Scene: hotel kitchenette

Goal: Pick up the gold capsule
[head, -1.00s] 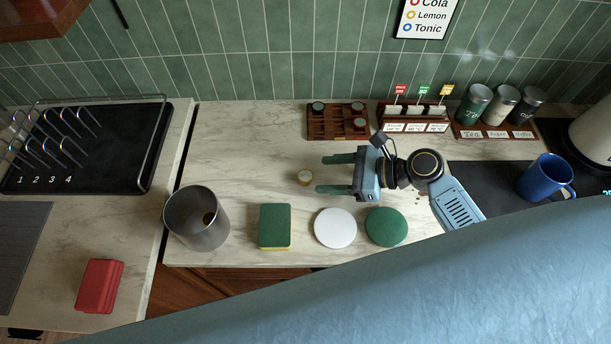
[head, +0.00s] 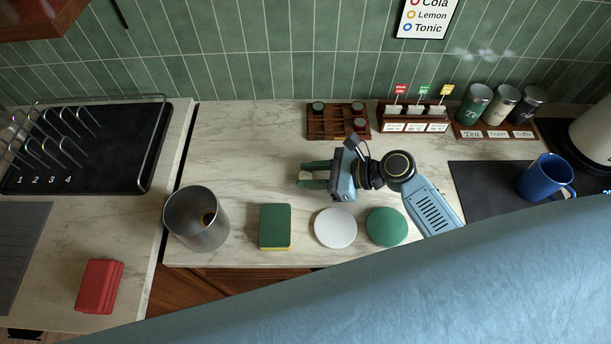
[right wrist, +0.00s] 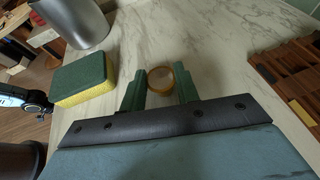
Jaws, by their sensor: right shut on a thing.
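The gold capsule (right wrist: 160,80) shows in the right wrist view as a round piece with a gold rim, between the two green fingers of my right gripper (right wrist: 159,82). In the head view my right gripper (head: 303,176) reaches in from the right, low over the marble counter, shut on the capsule. The capsule is mostly hidden there by the fingers. My left gripper is in neither current view.
A green-and-yellow sponge (head: 275,226), a white disc (head: 335,228) and a green disc (head: 386,226) lie in front. A metal canister (head: 196,220) stands left. A wooden capsule rack (head: 325,131) is behind. Counter left of the gripper is clear.

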